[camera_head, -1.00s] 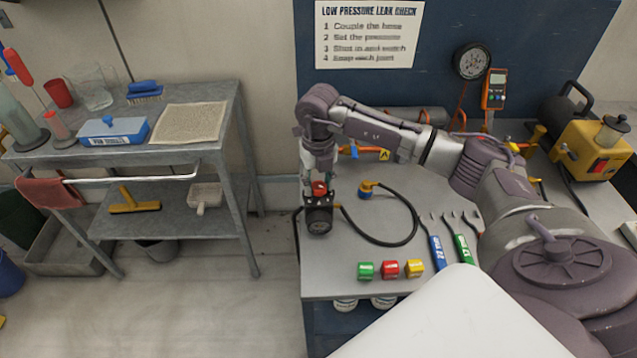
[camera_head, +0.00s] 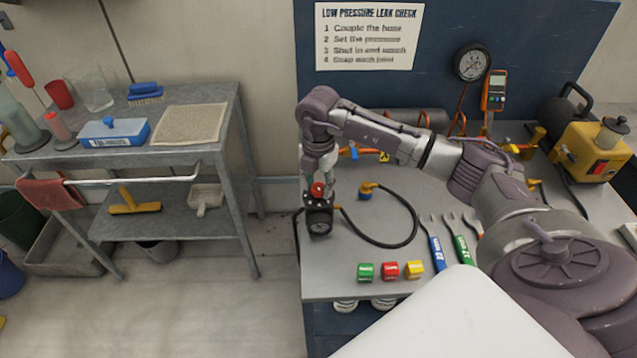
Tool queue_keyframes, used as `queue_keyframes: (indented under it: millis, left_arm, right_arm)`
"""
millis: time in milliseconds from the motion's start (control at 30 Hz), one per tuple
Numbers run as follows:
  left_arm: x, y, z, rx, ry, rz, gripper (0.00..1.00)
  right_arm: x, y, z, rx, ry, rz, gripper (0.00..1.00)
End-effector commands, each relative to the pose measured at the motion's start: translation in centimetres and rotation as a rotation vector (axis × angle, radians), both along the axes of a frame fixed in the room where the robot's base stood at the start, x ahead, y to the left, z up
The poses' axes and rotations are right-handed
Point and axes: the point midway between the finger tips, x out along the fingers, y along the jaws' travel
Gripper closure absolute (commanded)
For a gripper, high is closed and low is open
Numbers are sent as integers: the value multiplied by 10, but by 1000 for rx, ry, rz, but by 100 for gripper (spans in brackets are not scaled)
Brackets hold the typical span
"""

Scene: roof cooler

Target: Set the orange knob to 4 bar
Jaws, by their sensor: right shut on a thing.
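The orange knob (camera_head: 317,189) shows as a small orange-red piece on top of a dark regulator block with a round gauge (camera_head: 320,222), near the left edge of the grey bench. My right gripper (camera_head: 318,182) points down from above and is shut on the knob. The fingers cover part of the knob. The gauge dial is too small to read in this view. My left gripper is not in view.
Green (camera_head: 365,271), red (camera_head: 389,270) and yellow (camera_head: 413,267) pieces lie in front, with wrenches (camera_head: 436,252) to the right. A wall gauge (camera_head: 471,63) hangs behind.

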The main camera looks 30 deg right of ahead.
Motion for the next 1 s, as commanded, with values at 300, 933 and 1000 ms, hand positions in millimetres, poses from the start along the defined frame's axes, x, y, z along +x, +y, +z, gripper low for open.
queue_keyframes:
  millis: [300,933,1000]
  left_arm:
    - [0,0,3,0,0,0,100]
    - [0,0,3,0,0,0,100]
    - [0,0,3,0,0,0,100]
  right_arm:
    - [1,-1,2,-1,-5,-143,94]
    - [2,-1,2,-2,-6,-177,55]
    - [1,-1,2,-2,-5,-177,43]
